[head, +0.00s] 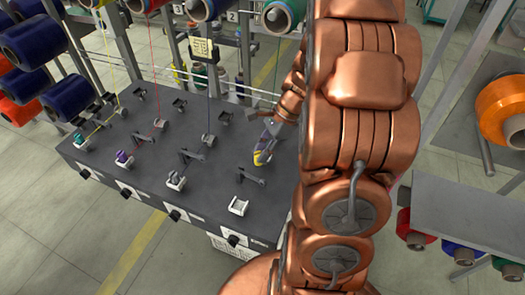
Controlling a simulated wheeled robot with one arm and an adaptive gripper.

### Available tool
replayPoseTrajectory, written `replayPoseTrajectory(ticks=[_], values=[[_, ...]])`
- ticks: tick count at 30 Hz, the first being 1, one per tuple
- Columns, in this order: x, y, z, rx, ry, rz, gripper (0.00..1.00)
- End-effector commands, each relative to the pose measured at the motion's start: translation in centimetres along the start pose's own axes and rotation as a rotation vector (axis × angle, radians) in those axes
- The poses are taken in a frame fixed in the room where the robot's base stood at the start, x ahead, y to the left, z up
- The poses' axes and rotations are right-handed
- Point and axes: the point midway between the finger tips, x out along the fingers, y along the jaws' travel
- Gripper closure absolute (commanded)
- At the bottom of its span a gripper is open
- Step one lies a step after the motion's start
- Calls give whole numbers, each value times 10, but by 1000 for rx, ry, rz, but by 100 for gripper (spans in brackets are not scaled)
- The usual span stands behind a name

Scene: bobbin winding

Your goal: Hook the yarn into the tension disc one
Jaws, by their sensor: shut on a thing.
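My gripper (270,134) reaches in from the right over the dark winding table (225,225), partly hidden by my arm. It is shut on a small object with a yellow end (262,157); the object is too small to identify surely. Small dark guide and tension fittings stand in rows on the table, one at the middle (192,155) and one at the back (224,116). I cannot tell which is tension disc one. Yellow (107,122), red (157,75) and blue (209,95) yarns run down to the table.
Large spools (32,42) hang at left and along the top. A rack with an orange spool (502,105) stands at right.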

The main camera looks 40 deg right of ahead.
Motion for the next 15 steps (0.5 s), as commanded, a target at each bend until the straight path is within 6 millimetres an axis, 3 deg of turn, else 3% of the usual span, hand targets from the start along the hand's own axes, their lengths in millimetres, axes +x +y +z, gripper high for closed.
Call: replayPoseTrajectory(ticks=[15], values=[[-17,3,13,-1,0,0,100]])
